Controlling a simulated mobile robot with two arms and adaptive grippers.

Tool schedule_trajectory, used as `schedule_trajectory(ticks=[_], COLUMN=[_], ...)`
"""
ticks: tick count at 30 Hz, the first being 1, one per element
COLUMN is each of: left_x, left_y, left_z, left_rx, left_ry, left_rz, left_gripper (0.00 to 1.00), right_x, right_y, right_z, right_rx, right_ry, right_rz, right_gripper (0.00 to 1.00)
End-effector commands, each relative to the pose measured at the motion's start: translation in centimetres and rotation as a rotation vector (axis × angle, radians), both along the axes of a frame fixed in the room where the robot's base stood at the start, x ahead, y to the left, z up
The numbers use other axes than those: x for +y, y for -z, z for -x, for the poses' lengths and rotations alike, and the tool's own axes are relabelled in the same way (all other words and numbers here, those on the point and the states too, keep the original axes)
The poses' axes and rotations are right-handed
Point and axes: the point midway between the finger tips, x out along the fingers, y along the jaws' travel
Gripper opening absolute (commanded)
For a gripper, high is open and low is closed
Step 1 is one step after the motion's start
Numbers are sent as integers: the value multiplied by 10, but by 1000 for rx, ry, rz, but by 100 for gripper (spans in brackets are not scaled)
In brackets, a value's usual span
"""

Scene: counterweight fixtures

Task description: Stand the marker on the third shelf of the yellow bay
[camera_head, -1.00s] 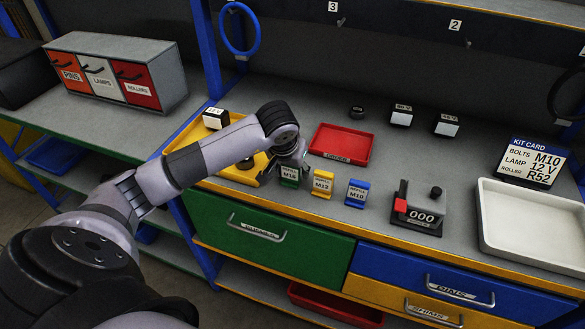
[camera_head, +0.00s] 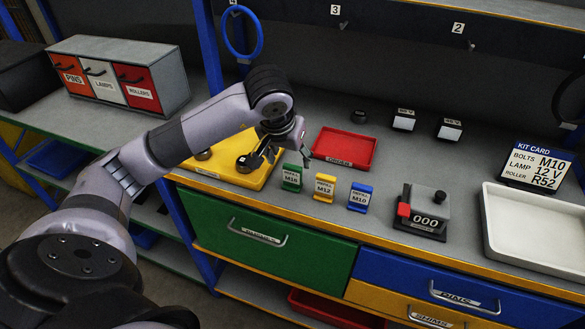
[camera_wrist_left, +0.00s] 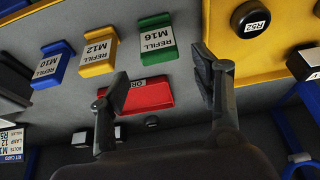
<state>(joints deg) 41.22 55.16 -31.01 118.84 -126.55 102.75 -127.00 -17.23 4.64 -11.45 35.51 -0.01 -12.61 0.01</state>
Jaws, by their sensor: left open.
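No thing in view is clearly named as the marker, and I cannot tell which one it is. Refill holders stand in a row near the counter's front edge: a green M16 (camera_head: 291,178), a yellow M12 (camera_head: 324,187) and a blue M10 (camera_head: 360,197). My left gripper (camera_head: 285,152) is open and empty, above the counter just behind the green holder. In the left wrist view its fingers (camera_wrist_left: 160,82) are spread, with the red tray (camera_wrist_left: 150,96) seen between them. The counter's front edge is yellow-orange. My right gripper is not in view.
A yellow tray (camera_head: 215,177) with a black R52 roller (camera_head: 244,162) lies under my left arm. A red tray (camera_head: 344,147), a 000 box (camera_head: 424,208) and a white tray (camera_head: 535,238) stand to the right. A blue post (camera_head: 208,65) rises at left.

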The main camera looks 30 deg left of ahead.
Motion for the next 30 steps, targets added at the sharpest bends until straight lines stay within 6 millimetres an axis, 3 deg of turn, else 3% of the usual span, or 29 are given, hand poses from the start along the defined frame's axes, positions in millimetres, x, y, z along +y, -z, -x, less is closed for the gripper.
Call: schedule_trajectory(ticks=[7, 25, 28, 30], left_x=[-2, -4, -19, -46], left_y=[-26, -28, -23, -14], left_z=[10, 12, 12, 13], left_rx=[-1, 1, -1, -2], left_ry=[0, 1, 11, 27], left_rz=[-1, 3, 61, 163], left_gripper=[58, 58, 58, 58], right_x=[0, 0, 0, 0], right_y=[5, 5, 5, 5], right_z=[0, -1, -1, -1], right_rx=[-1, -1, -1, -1], right_ry=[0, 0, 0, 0], right_rz=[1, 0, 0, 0], right_gripper=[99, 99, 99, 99])
